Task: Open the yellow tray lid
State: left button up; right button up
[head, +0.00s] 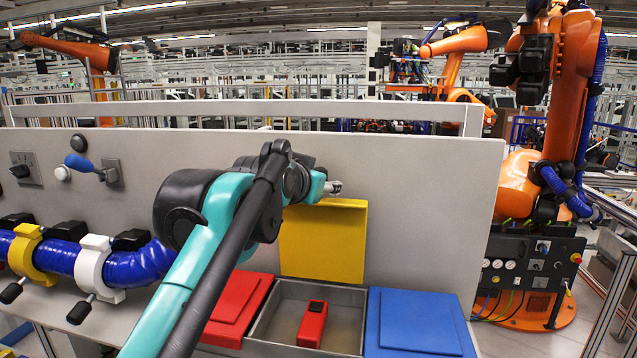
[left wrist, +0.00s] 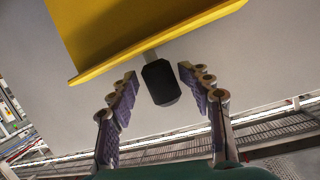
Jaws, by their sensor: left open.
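The yellow lid (head: 323,250) stands upright against the grey panel, behind the open middle tray (head: 345,320). In the left wrist view the lid (left wrist: 125,35) fills the top, with a black knob (left wrist: 161,84) on a short grey stem at its edge. My left gripper (head: 333,187) is at the lid's top edge in the head view, partly hidden by my arm. In the left wrist view its fingers (left wrist: 158,76) are spread on either side of the knob, with gaps between. My right gripper is in neither view.
A red block (head: 312,324) lies inside the open tray. A red lid (head: 236,305) and a blue lid (head: 415,322) lie closed on either side. Blue hose with yellow and white clamps (head: 93,262) is at the left. The panel's right side is clear.

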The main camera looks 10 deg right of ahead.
pick_arm(q)
jog(key=v, duration=1.2)
